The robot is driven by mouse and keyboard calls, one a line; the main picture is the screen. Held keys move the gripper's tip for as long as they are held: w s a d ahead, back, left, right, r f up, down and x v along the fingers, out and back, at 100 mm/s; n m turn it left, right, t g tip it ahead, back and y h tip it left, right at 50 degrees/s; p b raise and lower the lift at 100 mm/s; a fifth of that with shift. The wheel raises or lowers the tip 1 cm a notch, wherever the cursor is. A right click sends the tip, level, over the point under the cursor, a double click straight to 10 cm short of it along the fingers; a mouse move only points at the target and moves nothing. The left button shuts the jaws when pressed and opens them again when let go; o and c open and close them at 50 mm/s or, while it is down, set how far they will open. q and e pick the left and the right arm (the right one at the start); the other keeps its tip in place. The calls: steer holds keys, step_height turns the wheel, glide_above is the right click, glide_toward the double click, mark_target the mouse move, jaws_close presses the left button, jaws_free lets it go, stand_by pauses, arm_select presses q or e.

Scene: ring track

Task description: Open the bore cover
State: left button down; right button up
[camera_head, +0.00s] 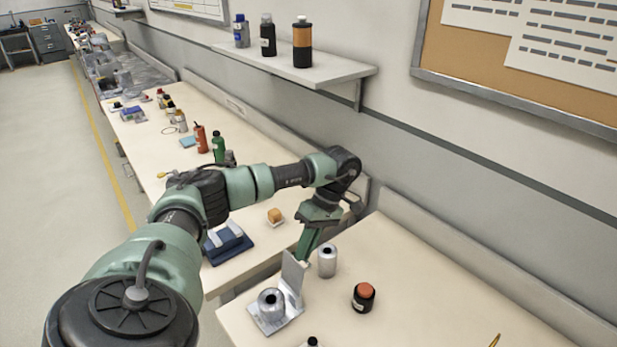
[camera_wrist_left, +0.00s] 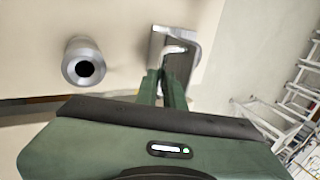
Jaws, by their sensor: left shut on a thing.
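The bore cover (camera_head: 293,273) is a flat grey plate standing upright at the back edge of its fixture (camera_head: 264,327). The metal bore cylinder (camera_head: 269,301) on the fixture shows its dark hole uncovered. My left gripper (camera_head: 302,257) reaches down from above and is shut on the upper part of the cover. In the left wrist view, the fingers of my left gripper (camera_wrist_left: 165,84) are closed at the edge of the cover (camera_wrist_left: 181,64). The fingers hide part of the cover there. My right gripper is not in view.
A loose metal cylinder (camera_head: 327,261) stands just right of the cover, and shows in the wrist view (camera_wrist_left: 84,62). A black jar with an orange top (camera_head: 363,297) stands farther right. A blue tray (camera_head: 228,243) lies across the gap on the neighbouring table.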

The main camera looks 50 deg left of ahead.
arm_select(q)
steer(key=shift+s+a+f, duration=0.25)
steer(key=shift+s+a, duration=0.05)
steer(key=c, duration=1.5)
jaws_free()
steer(key=shift+a, duration=0.1)
steer(key=shift+d+v, duration=0.2)
steer(key=shift+v, duration=3.8)
steer(key=shift+w, duration=0.1)
